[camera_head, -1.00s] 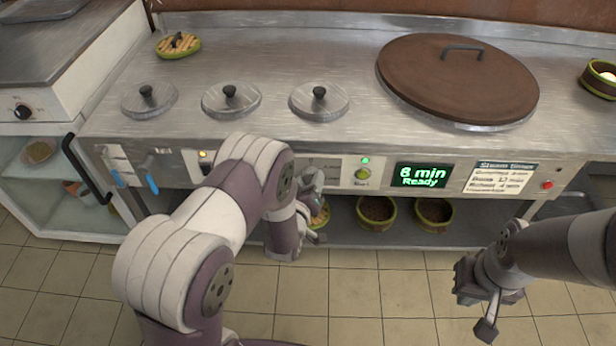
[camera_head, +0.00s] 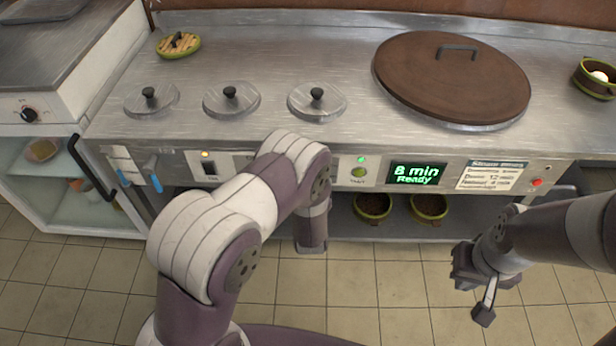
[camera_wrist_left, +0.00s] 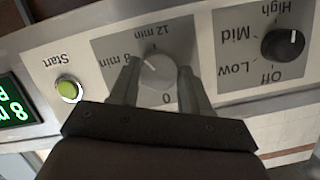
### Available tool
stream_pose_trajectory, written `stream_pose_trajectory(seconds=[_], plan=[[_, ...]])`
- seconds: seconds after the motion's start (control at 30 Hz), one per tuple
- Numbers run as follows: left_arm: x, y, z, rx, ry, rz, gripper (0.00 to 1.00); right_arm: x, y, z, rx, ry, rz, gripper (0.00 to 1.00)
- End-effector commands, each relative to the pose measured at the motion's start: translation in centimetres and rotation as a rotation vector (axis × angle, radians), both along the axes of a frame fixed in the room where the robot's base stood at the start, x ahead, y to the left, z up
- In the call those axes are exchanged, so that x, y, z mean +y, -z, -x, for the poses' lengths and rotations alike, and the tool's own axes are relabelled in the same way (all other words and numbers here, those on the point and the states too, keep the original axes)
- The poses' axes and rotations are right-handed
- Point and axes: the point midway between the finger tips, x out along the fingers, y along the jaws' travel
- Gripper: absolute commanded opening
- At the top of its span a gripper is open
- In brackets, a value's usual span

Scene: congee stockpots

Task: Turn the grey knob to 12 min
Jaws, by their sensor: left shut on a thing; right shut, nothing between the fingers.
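In the left wrist view, which shows the panel upside down, the grey knob (camera_wrist_left: 160,73) sits on a grey plate marked 0, 8 min and 12 min. My left gripper (camera_wrist_left: 157,84) is shut on the knob, one finger on each side. In the head view my left arm hides the knob and gripper. My right gripper (camera_head: 484,302) is shut and empty, in front of the counter at the right.
The green start button (camera_head: 359,172) is between the knob and display; a black Off/Low/Mid/High knob (camera_wrist_left: 283,44) is on the knob's other side. A timer card (camera_head: 490,176) and red button (camera_head: 536,182) are farther right. Baskets (camera_head: 430,207) stand on the shelf below.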

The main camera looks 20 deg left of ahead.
Motion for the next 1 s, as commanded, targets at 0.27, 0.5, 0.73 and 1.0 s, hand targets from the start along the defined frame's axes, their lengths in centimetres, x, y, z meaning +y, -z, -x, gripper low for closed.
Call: stream_pose_trajectory(seconds=[0.27, 0.5, 0.73, 1.0], plan=[[-0.3, -0.1, -0.1, 0.059, 0.003, -0.244, 0.17, 0.0, -0.9, 0.0, 0.0, 0.0, 0.0, 0.0], [-0.3, 0.0, -0.1, 0.103, 0.002, -0.417, 0.17, 0.0, -1.2, 0.0, 0.0, 0.0, 0.0, 0.0], [-0.4, 0.1, -0.1, 0.128, 0.002, -0.523, 0.17, 0.0, -1.4, 0.0, 0.0, 0.0, 0.0, 0.0], [-0.4, 0.1, -0.1, 0.142, 0.002, -0.578, 0.17, 0.0, -1.5, 0.0, 0.0, 0.0, 0.0, 0.0]])
